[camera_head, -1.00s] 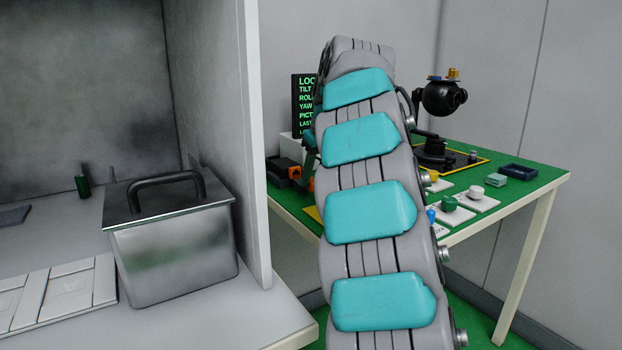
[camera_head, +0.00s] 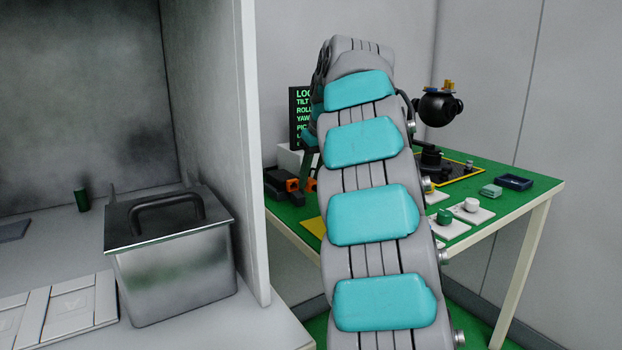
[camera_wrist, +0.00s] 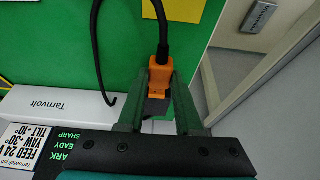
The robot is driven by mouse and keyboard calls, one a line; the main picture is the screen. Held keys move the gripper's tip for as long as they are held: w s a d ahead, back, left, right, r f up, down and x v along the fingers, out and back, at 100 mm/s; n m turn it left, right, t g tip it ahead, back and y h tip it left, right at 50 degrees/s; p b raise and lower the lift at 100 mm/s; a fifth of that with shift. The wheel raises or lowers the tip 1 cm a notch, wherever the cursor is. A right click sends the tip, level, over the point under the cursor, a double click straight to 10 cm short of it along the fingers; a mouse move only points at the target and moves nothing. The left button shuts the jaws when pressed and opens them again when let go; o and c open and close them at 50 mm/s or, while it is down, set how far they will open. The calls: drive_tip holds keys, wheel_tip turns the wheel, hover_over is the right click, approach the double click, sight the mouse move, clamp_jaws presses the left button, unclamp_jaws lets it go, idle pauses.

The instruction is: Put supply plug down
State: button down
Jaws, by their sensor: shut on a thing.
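The orange supply plug (camera_wrist: 160,74) is between the two dark green fingers of my gripper (camera_wrist: 158,100) in the wrist view. The gripper is shut on it. A black cable (camera_wrist: 161,30) runs from the plug's far end. The plug is above or close to the green table top (camera_wrist: 60,45); I cannot tell whether it touches. In the head view my own arm hides most of the gripper. Two small orange parts (camera_head: 292,185) show beside it; which is the plug is unclear.
A white box marked Tarnvolt (camera_wrist: 60,105) and a screen with green text (camera_wrist: 68,146) lie close left of the gripper. The table edge is close on the right. A black camera gimbal (camera_head: 437,108) and white pads with knobs stand further right. A lidded steel box (camera_head: 172,255) is left.

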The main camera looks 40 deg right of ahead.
drive_tip(key=shift+r, duration=0.35)
drive_tip(key=shift+s+a+r, duration=0.15)
drive_tip(key=shift+s+r, duration=0.05)
drive_tip(key=shift+s, duration=0.2)
drive_tip(key=s+a+b, duration=0.1)
drive_tip(key=s+a, duration=0.2)
drive_tip(key=s, duration=0.4)
drive_tip(key=s+a+f+b, duration=0.1)
drive_tip(key=s+a, duration=0.2)
drive_tip(key=s, duration=0.4)
drive_tip(key=s+a+b, duration=0.2)
drive_tip(key=s+a, duration=0.1)
drive_tip(key=s, duration=0.3)
drive_tip(key=p, duration=0.2)
hover_over(323, 224)
drive_tip(key=s, duration=0.1)
drive_tip(key=shift+s+a+f, duration=0.1)
drive_tip(key=shift+s+f, duration=0.1)
drive_tip(key=shift+f, duration=2.55)
drive_tip(key=shift+f, duration=0.1)
